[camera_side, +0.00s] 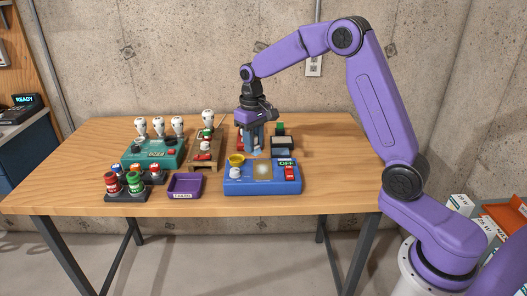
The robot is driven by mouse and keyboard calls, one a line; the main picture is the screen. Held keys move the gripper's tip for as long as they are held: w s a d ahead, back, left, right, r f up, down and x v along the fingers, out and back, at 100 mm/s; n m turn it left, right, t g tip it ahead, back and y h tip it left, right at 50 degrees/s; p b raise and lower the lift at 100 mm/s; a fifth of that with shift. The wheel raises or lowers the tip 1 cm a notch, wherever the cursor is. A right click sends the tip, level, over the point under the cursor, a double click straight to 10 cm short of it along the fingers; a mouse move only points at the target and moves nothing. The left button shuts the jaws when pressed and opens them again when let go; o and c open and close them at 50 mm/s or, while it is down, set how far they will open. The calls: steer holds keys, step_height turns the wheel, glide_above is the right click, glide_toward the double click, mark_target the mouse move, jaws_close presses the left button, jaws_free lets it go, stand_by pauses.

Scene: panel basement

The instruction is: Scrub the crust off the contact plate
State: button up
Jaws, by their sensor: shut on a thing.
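A blue panel box (243,187) sits near the front middle of the table. My gripper (253,151) points down just behind the box, left of and behind the plate. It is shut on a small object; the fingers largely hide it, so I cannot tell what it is.
A wooden rack (206,157), a teal box (146,157) and several white bulbs stand at the left. A purple tray (185,194) and red and green jars (134,183) are in front. A dark-topped item (283,143) stands behind the box. The table's right side is clear.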

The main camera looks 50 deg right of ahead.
mark_target(272, 167)
steer(key=shift+w+d, duration=0.1)
steer(key=shift+w, duration=0.3)
steer(key=shift+f, duration=3.35)
steer(key=shift+s+d+f, duration=0.35)
steer(key=shift+s+f, duration=0.05)
steer(key=shift+f, duration=0.25)
jaws_close()
steer(key=shift+s+d, duration=1.85)
steer(key=shift+w+d, duration=0.55)
steer(key=shift+w, duration=0.05)
steer(key=shift+w+a, duration=2.15)
steer(key=shift+a, duration=0.2)
steer(key=shift+w+d, duration=0.55)
steer(key=shift+s+d, duration=2.2)
step_height(272, 167, up, 8)
steer(key=shift+r, duration=0.15)
